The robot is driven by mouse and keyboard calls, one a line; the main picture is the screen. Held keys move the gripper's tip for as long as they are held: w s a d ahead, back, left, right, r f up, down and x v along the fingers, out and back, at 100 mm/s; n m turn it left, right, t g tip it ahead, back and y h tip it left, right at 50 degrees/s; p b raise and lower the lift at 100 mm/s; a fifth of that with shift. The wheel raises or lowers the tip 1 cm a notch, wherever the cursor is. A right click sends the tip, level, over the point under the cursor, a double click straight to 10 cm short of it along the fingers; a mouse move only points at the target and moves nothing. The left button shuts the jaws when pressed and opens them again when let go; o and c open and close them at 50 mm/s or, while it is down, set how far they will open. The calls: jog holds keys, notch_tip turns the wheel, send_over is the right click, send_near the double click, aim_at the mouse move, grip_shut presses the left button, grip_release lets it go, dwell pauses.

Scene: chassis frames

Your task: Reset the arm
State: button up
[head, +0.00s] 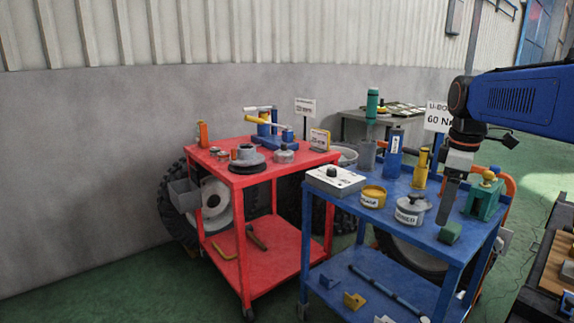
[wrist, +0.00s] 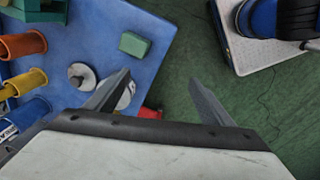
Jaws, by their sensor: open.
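My blue arm (head: 520,98) reaches in from the right in the head view and bends down at its wrist. My gripper (head: 445,212) points down over the right part of the blue cart (head: 425,232). In the wrist view, my gripper (wrist: 160,82) shows two grey fingers spread wide apart with nothing between them. Below it are the edge of the blue cart top (wrist: 65,68) and the green floor.
A green block (head: 450,232), a grey lidded pot (head: 410,208), a yellow tin (head: 373,196) and a green vise-like tool (head: 484,198) stand on the blue cart near my gripper. A red cart (head: 250,177) stands to the left. Signs and cylinders rise at the back.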

jog(key=s+a+f+m+t, duration=0.1)
jog(key=s+a+f+m, duration=0.3)
jog(key=s+f, duration=0.4)
jog(key=s+a+f+m+t, duration=0.2)
jog(key=s+a+f+m, duration=0.3)
jog(key=s, duration=0.9)
notch_tip(320, 180, down, 3)
jog(key=shift+a+f+m+t, duration=0.15)
jog(key=shift+a+m+t, duration=0.15)
jog(key=shift+m, duration=0.6)
jog(key=shift+c, duration=0.6)
